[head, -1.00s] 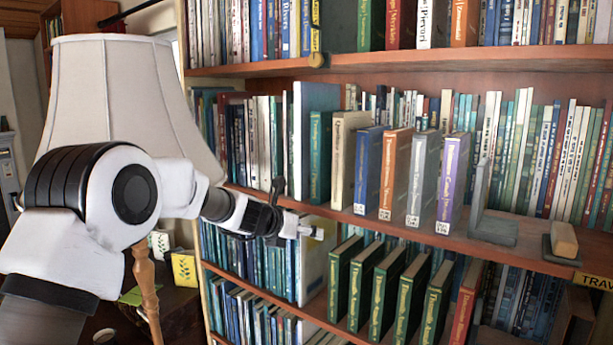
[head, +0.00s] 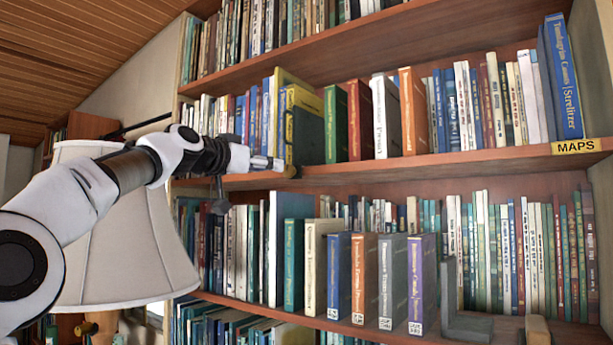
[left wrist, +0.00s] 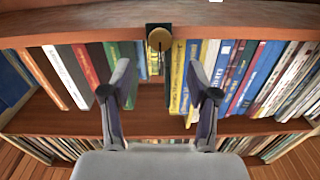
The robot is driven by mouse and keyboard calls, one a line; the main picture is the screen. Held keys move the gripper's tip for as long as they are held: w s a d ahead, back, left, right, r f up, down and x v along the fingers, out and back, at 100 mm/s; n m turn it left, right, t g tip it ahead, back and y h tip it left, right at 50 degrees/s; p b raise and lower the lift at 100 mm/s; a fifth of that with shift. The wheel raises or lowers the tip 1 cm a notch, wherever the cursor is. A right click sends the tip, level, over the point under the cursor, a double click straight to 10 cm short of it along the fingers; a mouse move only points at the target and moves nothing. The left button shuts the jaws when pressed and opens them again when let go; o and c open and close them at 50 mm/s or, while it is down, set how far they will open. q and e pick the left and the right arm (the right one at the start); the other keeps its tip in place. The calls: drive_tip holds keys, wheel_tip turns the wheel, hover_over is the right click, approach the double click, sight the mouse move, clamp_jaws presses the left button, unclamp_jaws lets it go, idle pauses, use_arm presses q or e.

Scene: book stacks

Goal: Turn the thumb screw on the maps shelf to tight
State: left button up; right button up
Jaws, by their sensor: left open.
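The thumb screw (head: 292,171) is a small brass knob on the front edge of the maps shelf (head: 430,162), which carries a yellow MAPS label (head: 576,146) at its right end. In the left wrist view the round screw head (left wrist: 159,40) shows near the top, on a dark mount at the shelf edge. My left gripper (head: 272,163) is just left of the screw in the head view. In the left wrist view its two fingers (left wrist: 164,92) are spread and empty, with the screw beyond and between them, apart from both. My right gripper is out of view.
Upright books, including a yellow one (head: 305,125) and a green one (head: 336,123), stand on the maps shelf behind the screw. A shelf below holds more books and a grey bookend (head: 465,325). A lampshade (head: 130,245) stands left, behind my left arm.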

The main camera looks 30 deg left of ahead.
sight(287, 170)
use_arm(q)
drive_tip(key=w+p, duration=0.1)
drive_tip(key=w, duration=0.1)
drive_tip(key=w+p, duration=0.1)
drive_tip(key=w, duration=0.2)
drive_tip(key=w+p, duration=0.2)
drive_tip(key=shift+w+d, duration=0.3)
drive_tip(key=shift+w, duration=0.05)
drive_tip(key=shift+w+f, duration=0.1)
drive_tip(key=shift+w, duration=0.05)
clamp_jaws()
drive_tip(key=shift+n, duration=0.4)
drive_tip(key=shift+n+p, duration=0.4)
